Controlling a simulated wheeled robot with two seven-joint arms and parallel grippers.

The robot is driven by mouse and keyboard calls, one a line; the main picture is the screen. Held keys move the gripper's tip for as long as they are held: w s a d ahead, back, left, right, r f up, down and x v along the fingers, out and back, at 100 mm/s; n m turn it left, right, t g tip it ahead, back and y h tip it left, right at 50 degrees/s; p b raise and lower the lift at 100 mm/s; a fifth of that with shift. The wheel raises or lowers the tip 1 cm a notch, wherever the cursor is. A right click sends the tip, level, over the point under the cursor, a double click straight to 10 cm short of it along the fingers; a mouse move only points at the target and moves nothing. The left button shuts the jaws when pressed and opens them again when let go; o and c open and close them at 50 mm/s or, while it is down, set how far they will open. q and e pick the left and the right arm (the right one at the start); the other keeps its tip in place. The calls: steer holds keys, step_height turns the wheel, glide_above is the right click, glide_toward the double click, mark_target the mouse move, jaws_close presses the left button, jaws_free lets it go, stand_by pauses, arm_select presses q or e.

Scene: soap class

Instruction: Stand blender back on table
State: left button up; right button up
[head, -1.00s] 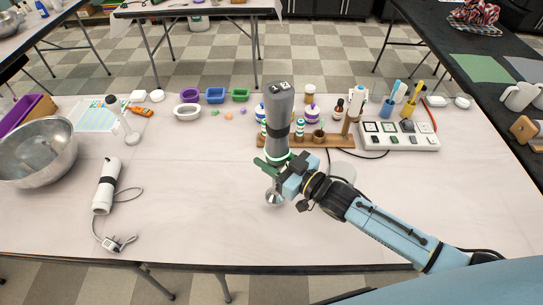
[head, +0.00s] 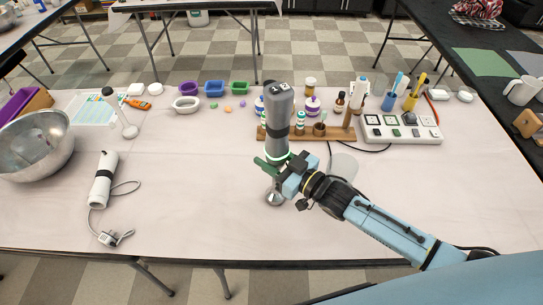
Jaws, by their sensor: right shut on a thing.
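A grey hand blender (head: 279,120) with a dark band and a metal shaft is in the middle of the head view. My right gripper (head: 277,165) is shut on it around its lower body, just above the shaft. The blender is close to upright, with its buttons on top and its metal bell (head: 275,197) at the bottom. I cannot tell whether the bell touches the pale table (head: 210,215). The gripper hides part of the shaft. My left gripper is not in view.
A wooden rack (head: 335,138) with bottles stands behind the blender, and a white power strip (head: 402,133) is behind right. A white corded device (head: 103,180) lies at left, near a metal bowl (head: 40,165). The front middle of the table is clear.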

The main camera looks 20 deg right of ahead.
mark_target(281, 165)
steer(key=shift+f, duration=0.15)
stand_by(0.9)
steer(key=o, duration=1.2)
steer(key=shift+o, duration=0.7)
steer(key=shift+f, duration=0.25)
steer(key=o, duration=0.5)
steer(key=shift+r, duration=0.1)
steer(key=shift+s, duration=0.1)
steer(key=shift+p+v, duration=0.6)
steer(key=shift+v, duration=0.85)
steer(key=shift+p+v, duration=1.45)
steer(key=shift+v, duration=2.55)
